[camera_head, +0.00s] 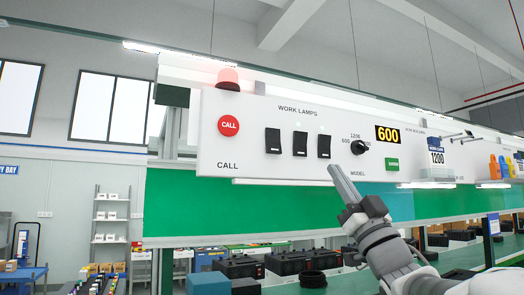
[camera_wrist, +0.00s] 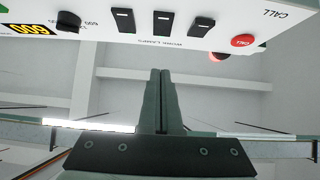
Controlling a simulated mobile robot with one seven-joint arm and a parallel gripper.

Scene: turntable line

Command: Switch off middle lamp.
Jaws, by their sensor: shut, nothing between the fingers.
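A white panel (camera_head: 215,150) carries three black rocker switches in a row under the words WORK LAMPS. The middle switch (camera_head: 299,144) sits between the left switch (camera_head: 272,141) and the right switch (camera_head: 323,147). The wrist view shows the panel upside down, with the middle switch (camera_wrist: 163,23) near its top edge. My gripper (camera_head: 333,168) is shut and empty, its tips just below and right of the right switch in the head view. In the wrist view the closed fingertips (camera_wrist: 160,72) point toward the middle switch, with a gap visible. Whether each lamp is lit is too small to tell.
A red CALL button (camera_head: 228,125) is left of the switches, under a glowing red beacon (camera_head: 228,77). A black MODEL knob (camera_head: 359,147) and a green button (camera_head: 392,164) are to the right. A bench with dark bins (camera_head: 290,262) lies below.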

